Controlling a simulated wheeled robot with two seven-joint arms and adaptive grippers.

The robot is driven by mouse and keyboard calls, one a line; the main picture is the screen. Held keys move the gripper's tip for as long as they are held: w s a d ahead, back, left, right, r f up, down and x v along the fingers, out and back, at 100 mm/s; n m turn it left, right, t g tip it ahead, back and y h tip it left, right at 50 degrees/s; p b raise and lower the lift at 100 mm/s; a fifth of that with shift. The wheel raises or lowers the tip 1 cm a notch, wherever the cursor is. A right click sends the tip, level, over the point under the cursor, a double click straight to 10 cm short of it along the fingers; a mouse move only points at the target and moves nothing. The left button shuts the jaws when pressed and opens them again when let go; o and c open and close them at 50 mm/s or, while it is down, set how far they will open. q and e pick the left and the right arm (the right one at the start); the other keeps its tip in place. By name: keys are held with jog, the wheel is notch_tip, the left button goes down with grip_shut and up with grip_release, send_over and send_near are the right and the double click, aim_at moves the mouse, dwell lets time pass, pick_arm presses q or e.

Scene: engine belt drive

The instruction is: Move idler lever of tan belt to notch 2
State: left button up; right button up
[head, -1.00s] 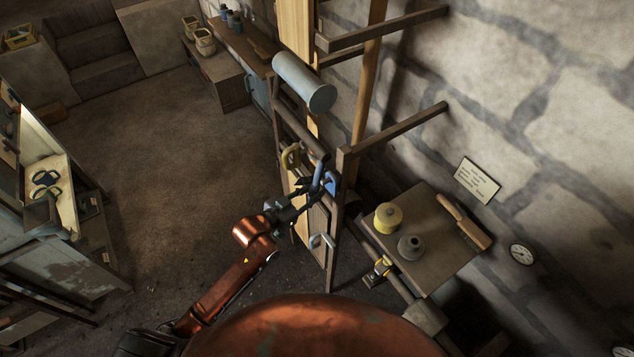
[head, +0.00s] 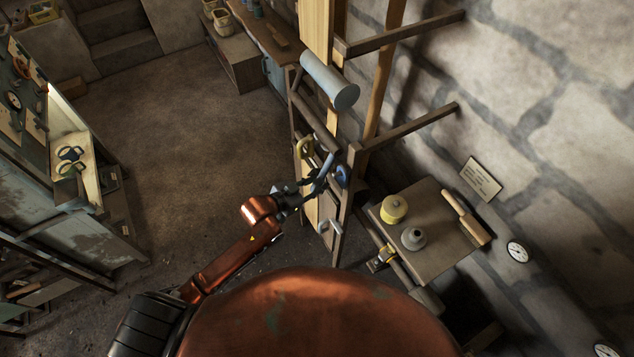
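The tan belt (head: 315,25) is a pale upright band on the wooden frame, running down past a grey-blue roller (head: 330,82). A blue lever (head: 326,164) slants on the frame below the roller, beside a blue plate (head: 342,176). A yellow lever or bracket (head: 305,146) sits just left of it. I cannot tell which one serves the tan belt, and the notches are too small to make out. My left gripper (head: 314,186) is at the lower end of the blue lever, touching or very near it; its fingers are too small and dark to read. My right gripper is not in view.
A small bench (head: 435,255) at the right holds a yellow spool (head: 394,208), a grey conical part (head: 413,238) and a brush (head: 467,218). A pale handle (head: 329,228) sticks out low on the frame. Wooden bars (head: 410,128) jut right. The floor at left is clear.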

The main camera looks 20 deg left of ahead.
pick_arm(q)
jog(key=shift+o, duration=0.9)
jog(key=v, duration=1.2)
jog(key=shift+r, duration=0.1)
